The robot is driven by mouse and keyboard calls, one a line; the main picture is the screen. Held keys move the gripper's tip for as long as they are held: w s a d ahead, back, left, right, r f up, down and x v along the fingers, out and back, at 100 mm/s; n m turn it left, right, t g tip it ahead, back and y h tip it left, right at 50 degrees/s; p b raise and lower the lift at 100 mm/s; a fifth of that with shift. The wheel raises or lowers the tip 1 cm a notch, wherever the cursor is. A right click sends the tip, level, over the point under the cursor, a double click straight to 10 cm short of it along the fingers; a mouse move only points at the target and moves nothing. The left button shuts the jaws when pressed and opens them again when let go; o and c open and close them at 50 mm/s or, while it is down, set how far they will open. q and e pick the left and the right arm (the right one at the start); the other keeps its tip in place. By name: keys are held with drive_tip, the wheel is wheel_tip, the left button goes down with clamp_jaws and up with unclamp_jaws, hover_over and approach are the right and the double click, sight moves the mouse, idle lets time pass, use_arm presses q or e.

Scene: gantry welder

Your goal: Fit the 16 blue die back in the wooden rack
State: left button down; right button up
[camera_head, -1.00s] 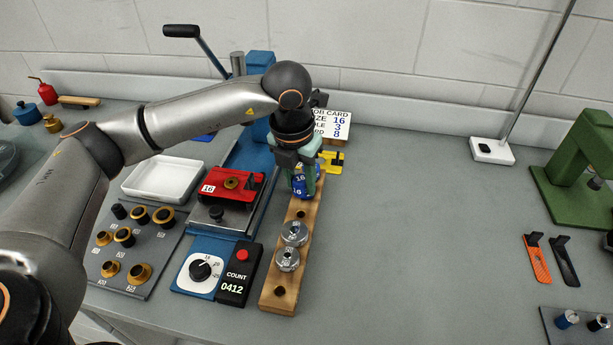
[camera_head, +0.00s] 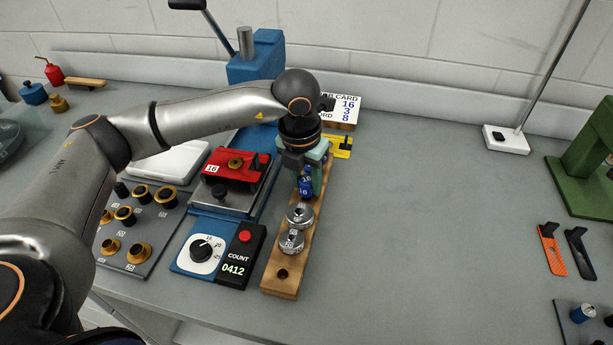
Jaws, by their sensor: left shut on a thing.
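The wooden rack (camera_head: 284,280) is a long narrow block lying on the bench right of the blue press. Two silver dies (camera_head: 299,215) sit in its middle, and an empty dark hole shows at its near end. My left gripper (camera_head: 307,172) points down over the far part of the rack. It is shut on the blue die (camera_head: 306,186), which is marked 16. The die is upright over the rack, close to the farther silver die. Its lower end meets the rack in the picture, and I cannot tell whether it is seated in a hole. My right gripper is not in view.
A red block marked 16 (camera_head: 232,168) sits on the press, left of the rack. A counter box (camera_head: 242,256) stands close by the rack's near left side. A job card (camera_head: 341,110) and a yellow piece (camera_head: 341,146) stand behind.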

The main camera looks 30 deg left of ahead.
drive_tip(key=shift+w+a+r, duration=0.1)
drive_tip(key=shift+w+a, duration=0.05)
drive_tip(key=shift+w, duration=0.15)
use_arm(q)
drive_tip(key=shift+f, duration=0.15)
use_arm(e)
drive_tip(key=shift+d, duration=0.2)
use_arm(q)
drive_tip(key=shift+f+b, duration=0.55)
drive_tip(key=shift+b, duration=0.05)
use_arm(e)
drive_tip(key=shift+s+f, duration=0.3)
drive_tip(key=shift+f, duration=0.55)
use_arm(q)
drive_tip(key=shift+c, duration=2.1)
unclamp_jaws()
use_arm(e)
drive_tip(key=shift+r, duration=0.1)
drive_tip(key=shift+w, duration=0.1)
